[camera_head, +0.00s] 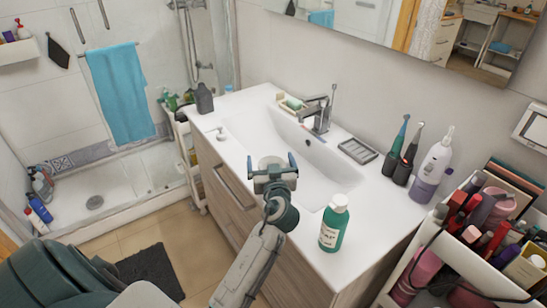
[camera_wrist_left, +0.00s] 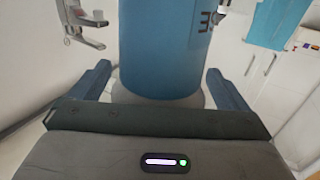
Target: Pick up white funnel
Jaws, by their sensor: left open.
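A small white item (camera_head: 221,133), which looks like the white funnel, stands on the white counter near its left front edge. It is too small to make out its shape fully. In the left wrist view the two blue fingers (camera_wrist_left: 160,91) stand wide apart. A large blue cylinder (camera_wrist_left: 163,45) fills the middle of that view; I cannot tell what it is. My right gripper is not in view.
A green bottle with a white cap (camera_head: 334,224) stands at the counter's front right. A dark bottle (camera_head: 204,99) is at the far left end. The faucet (camera_head: 320,115) rises behind the sink. A crowded cosmetics cart (camera_head: 440,262) stands at the right.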

